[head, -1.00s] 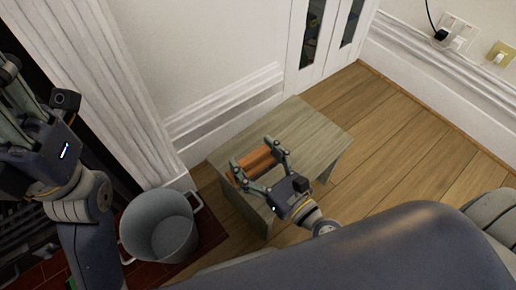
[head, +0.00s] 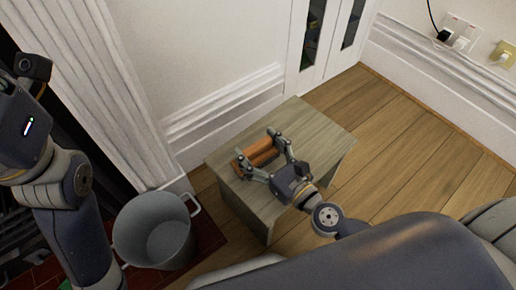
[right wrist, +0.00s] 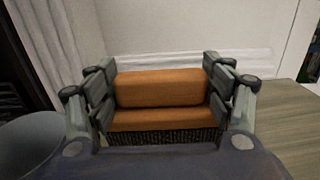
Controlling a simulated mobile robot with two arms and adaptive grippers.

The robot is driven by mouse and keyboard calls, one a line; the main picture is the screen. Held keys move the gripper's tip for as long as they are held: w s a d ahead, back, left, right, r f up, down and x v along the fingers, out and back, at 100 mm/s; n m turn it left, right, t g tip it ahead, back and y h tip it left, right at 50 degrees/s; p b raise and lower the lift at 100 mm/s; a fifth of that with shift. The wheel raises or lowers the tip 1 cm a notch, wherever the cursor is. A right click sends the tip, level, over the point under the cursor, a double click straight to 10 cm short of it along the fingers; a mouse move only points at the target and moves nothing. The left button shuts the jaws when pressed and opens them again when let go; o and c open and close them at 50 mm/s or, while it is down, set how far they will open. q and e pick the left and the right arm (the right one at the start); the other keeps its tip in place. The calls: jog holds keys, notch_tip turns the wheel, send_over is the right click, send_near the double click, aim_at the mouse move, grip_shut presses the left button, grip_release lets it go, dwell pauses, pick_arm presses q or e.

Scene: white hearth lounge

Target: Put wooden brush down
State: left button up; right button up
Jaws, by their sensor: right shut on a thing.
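The wooden brush (head: 262,153) is an orange-brown block with a ridged top. In the right wrist view the brush (right wrist: 160,90) lies level across the picture, with dark bristles along its lower edge. My right gripper (head: 258,146) is shut on it, one finger at each end. The brush is over the left part of a small grey-green wooden table (head: 316,137). I cannot tell whether the bristles touch the top. My left arm is at the left edge of the head view; its gripper body (head: 25,120) shows, but its fingers are out of view.
A grey metal pot (head: 155,232) with handles stands on the floor left of the table. White wall and moulding rise behind the table. The table's right part is bare, and wooden floor (head: 400,130) is clear to the right.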

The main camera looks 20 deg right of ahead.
jog(key=shift+f, duration=0.1)
jog(key=o, duration=1.2)
